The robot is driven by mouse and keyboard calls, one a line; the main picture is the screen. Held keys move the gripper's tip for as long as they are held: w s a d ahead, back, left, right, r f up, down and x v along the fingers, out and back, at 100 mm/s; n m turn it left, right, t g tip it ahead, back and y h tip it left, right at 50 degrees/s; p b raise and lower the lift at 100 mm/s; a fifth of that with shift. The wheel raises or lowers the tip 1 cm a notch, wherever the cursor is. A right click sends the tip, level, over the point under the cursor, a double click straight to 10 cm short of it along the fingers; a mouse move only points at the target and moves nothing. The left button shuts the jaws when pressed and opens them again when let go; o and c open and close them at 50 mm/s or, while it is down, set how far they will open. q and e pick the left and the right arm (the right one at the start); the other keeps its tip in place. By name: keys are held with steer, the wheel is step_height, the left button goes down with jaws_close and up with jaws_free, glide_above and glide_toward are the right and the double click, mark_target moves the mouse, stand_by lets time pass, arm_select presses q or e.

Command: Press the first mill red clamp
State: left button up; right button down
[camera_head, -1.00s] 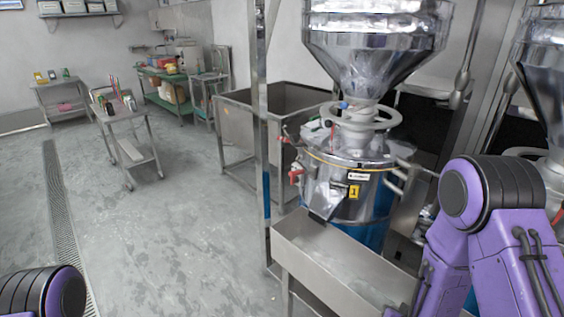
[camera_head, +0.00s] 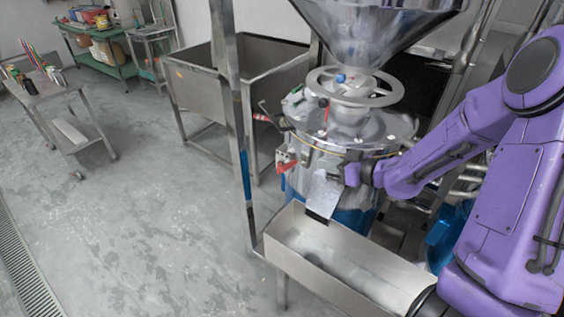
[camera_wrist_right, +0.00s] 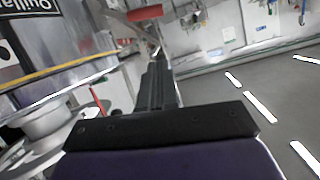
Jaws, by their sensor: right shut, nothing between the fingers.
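The first mill (camera_head: 318,150) is a metal drum under a steel funnel, with a handwheel on top. Its red clamp (camera_head: 285,163) sits on the left side of the drum, above the chute. A red bar that looks like this clamp also shows at the top of the right wrist view (camera_wrist_right: 145,13), beyond the fingertips. My right gripper (camera_head: 334,178) is in front of the drum, to the right of the red clamp and apart from it. Its dark fingers (camera_wrist_right: 156,80) are shut and empty. My left gripper is out of view.
A steel trough (camera_head: 283,240) stands below the drum's chute. A metal post (camera_head: 238,130) rises left of the mill, with a large steel bin (camera_head: 200,98) behind it. A trolley (camera_head: 45,95) stands at far left. The floor between is clear.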

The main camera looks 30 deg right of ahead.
steer(key=s, duration=0.2)
steer(key=p, duration=0.2)
glide_above(292, 165)
steer(key=s, duration=0.5)
step_height(292, 165, down, 3)
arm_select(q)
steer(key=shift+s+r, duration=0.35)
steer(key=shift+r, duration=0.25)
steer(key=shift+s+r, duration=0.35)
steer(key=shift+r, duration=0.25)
arm_select(e)
steer(key=f, duration=0.1)
steer(key=w+a+f, duration=0.1)
steer(key=f, duration=0.1)
steer(key=shift+w+a+f, duration=0.2)
steer(key=shift+w+f, duration=0.1)
